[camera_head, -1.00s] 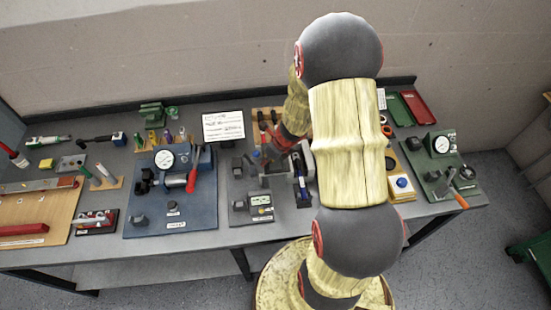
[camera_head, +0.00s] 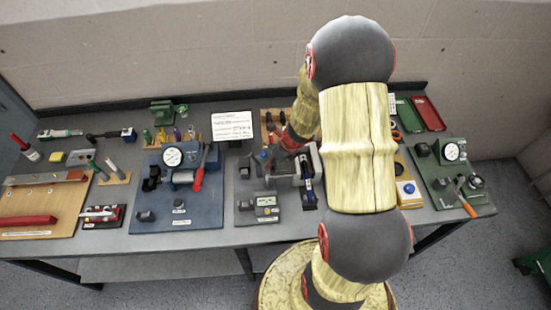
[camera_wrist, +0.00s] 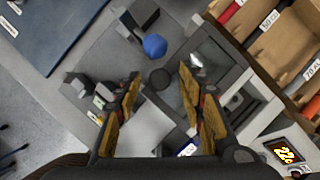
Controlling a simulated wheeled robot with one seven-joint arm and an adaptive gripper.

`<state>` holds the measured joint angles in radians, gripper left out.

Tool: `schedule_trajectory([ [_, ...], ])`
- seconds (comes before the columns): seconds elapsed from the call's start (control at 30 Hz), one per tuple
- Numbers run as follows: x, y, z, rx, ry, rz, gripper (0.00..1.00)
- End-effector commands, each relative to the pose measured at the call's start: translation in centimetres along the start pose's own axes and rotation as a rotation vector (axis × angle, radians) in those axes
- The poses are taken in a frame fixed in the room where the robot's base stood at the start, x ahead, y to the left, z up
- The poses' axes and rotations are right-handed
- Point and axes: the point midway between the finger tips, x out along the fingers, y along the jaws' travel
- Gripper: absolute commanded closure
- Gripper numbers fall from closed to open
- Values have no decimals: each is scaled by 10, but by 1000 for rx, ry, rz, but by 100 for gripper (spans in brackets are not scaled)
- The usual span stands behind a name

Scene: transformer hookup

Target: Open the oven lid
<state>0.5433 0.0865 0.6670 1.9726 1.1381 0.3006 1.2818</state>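A light grey unit with a lit display reading 22c (camera_wrist: 285,152) is at the lower right of the wrist view; it may be the oven. A grey frame with a dark, glassy panel (camera_wrist: 213,62) lies beside it, right of my fingers; I cannot tell whether this is the lid. My gripper (camera_wrist: 158,75) is open and empty, its two yellow-padded fingers spread above a grey fixture plate (camera_wrist: 100,52). A blue ball knob (camera_wrist: 155,46) and a dark round knob lie beyond the fingertips. In the head view my arm hides part of this area.
A blue fixture with a gauge and red lever (camera_head: 178,212) stands left on the bench. A green fixture (camera_head: 440,185) is at the right; a white card (camera_head: 232,126) stands behind.

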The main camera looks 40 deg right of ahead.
Motion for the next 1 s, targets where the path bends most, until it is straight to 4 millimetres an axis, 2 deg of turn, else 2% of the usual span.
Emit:
schedule_trajectory([
  [0.17,-19,-1,2,0,-3,-3,60],
  [0.4,-67,-1,1,-1,-3,-3,60],
  [0.6,-101,-1,1,0,-3,-3,60],
  [0.8,-117,0,0,0,0,-1,60],
  [1.0,-119,0,0,1,0,0,60],
])
